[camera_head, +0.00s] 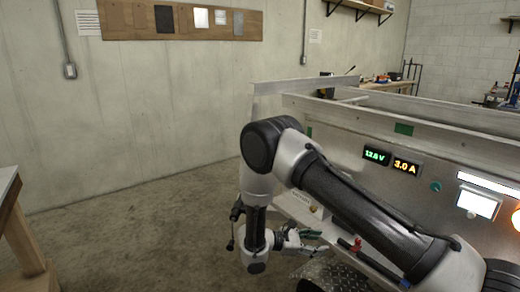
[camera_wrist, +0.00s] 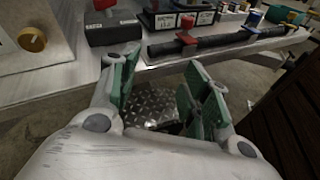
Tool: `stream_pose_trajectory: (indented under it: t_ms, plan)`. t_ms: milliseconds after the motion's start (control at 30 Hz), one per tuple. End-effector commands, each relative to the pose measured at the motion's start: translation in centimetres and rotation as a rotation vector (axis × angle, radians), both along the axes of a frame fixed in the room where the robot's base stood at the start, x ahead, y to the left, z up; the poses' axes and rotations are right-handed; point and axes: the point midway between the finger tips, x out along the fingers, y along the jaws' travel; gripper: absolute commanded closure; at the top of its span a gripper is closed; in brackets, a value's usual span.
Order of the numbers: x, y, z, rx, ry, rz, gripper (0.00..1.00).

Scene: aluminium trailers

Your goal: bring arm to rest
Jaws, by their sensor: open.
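My arm reaches in from the lower right in the head view and bends at the elbow, with the wrist hanging down beside the aluminium trailer (camera_head: 340,145). My gripper (camera_head: 312,241) is beside the trailer's lower ledge. In the wrist view my gripper (camera_wrist: 160,80) has its two green-padded fingers spread apart. Nothing is between them; diamond-plate metal (camera_wrist: 152,106) shows through the gap. The fingers are just short of the ledge carrying small parts, and I cannot tell whether they touch it.
The trailer panel has a green voltage display (camera_head: 376,155) and an amber current display (camera_head: 406,167). Open floor (camera_head: 130,225) lies left; a table (camera_head: 14,200) stands far left.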

Motion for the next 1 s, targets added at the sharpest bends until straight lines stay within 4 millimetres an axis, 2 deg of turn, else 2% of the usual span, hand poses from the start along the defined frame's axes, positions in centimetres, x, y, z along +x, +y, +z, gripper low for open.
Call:
stream_pose_trajectory:
  t_ms: [33,267,400,600,800,1000]
  plan:
    - [-0.8,-0.9,1.6,0.039,-0.001,-0.063,0.53]
    - [-5.5,-4.3,9.2,0.269,-0.037,-0.364,0.53]
    - [-9.0,-6.3,14.4,0.457,-0.105,-0.561,0.53]
    - [-13.9,-8.4,21.0,0.73,-0.242,-0.792,0.53]
    - [-18.5,-10.1,26.3,0.995,-0.422,-0.969,0.53]
    - [-22.8,-11.7,30.7,1.234,-0.637,-1.084,0.53]
